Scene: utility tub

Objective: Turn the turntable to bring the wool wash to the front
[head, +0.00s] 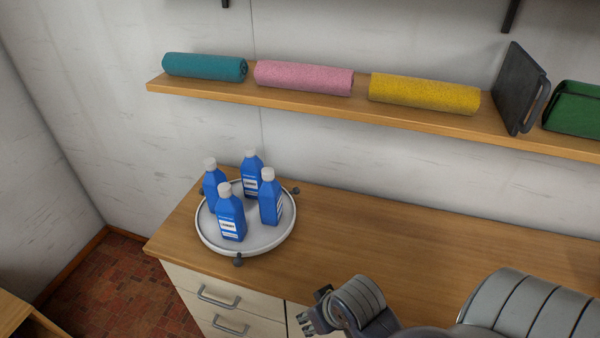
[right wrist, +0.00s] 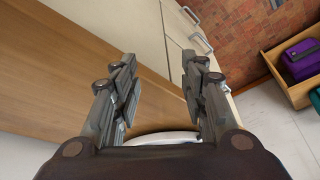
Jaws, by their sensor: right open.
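A white round turntable (head: 262,240) with small dark knobs on its rim stands at the left end of the wooden counter. Several blue bottles with white caps stand upright on it, one at the front (head: 230,215), one at the right (head: 270,198), one at the back (head: 251,175) and one at the left (head: 212,182). Their labels are too small to read, so I cannot tell which is the wool wash. My right gripper (head: 314,310) is open and empty, right of and nearer than the turntable. In the right wrist view its fingers (right wrist: 160,90) are apart, with a white rim (right wrist: 160,137) low between them. My left gripper is not in view.
The wooden counter (head: 400,238) is clear right of the turntable. Above it a wall shelf (head: 300,108) holds teal, pink and yellow rolls, a dark board (head: 517,88) and a green item. Drawers with handles (head: 218,298) are below. A wooden box (right wrist: 285,85) stands on the floor.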

